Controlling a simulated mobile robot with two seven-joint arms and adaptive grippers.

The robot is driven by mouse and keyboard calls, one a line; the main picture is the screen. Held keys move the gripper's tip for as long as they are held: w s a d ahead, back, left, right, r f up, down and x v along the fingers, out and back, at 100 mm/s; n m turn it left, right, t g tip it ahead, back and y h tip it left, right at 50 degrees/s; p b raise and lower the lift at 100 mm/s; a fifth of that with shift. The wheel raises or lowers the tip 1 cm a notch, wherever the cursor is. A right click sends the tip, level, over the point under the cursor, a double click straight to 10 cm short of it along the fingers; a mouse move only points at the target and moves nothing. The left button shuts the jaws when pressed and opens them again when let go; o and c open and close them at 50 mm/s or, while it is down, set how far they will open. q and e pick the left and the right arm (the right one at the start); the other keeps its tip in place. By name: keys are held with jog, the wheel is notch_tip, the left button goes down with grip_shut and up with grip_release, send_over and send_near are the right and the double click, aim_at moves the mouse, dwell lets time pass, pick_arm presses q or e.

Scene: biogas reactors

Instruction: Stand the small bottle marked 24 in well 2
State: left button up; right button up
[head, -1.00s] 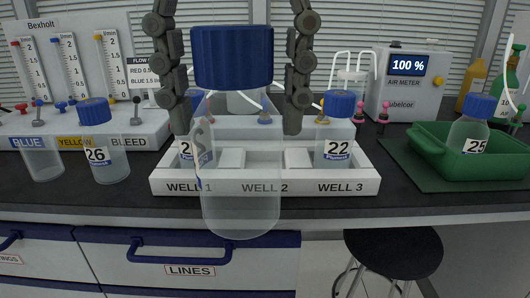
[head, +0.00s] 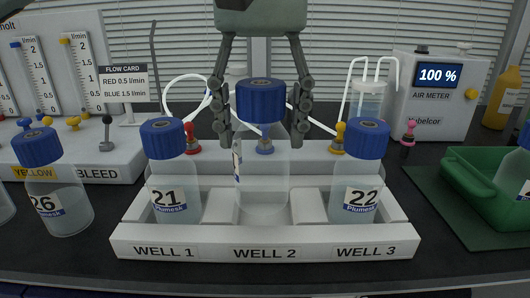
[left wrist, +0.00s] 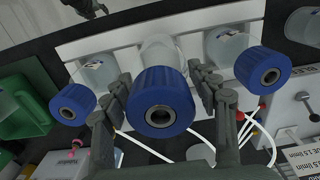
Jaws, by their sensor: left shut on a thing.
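My left gripper (head: 262,132) comes down from above and is shut on a clear bottle (head: 262,180) with a blue cap. Its fingers are on both sides of the bottle near the cap. The label is turned sideways, so I cannot read its number. The bottle is upright over the middle place of the white rack (head: 135,240), marked WELL 2, between bottles 21 and 22. Its cap is higher than theirs. I cannot tell whether its base touches the well floor. In the left wrist view the cap (left wrist: 161,100) sits between the fingers.
Bottle 21 (head: 174,185) stands in well 1 and bottle 22 (head: 358,185) in well 3, close on both sides. Bottle 26 (head: 55,195) stands left of the rack. A green tray (head: 475,195) is at the right. White tubes and an air meter (head: 430,95) are behind.

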aim_at(265, 157)
pick_arm(q)
jog(key=shift+w+d+f, duration=0.1)
jog(key=shift+w+f, duration=0.2)
jog(key=shift+w, duration=0.2)
jog(key=shift+w+d+f, duration=0.1)
jog(key=shift+w+f, duration=0.15)
jog(key=shift+w, duration=0.25)
jog(key=shift+w+f, duration=0.15)
jog(key=shift+f, duration=0.05)
notch_tip(265, 157, down, 3)
jog(key=shift+f, duration=0.35)
pick_arm(e)
jog(key=shift+w+a+f, duration=0.2)
jog(key=shift+w+f, duration=0.15)
jog(key=shift+w, duration=0.1)
pick_arm(q)
jog(key=shift+f, duration=0.15)
pick_arm(e)
jog(key=shift+s+f, duration=0.1)
jog(key=shift+f, duration=0.05)
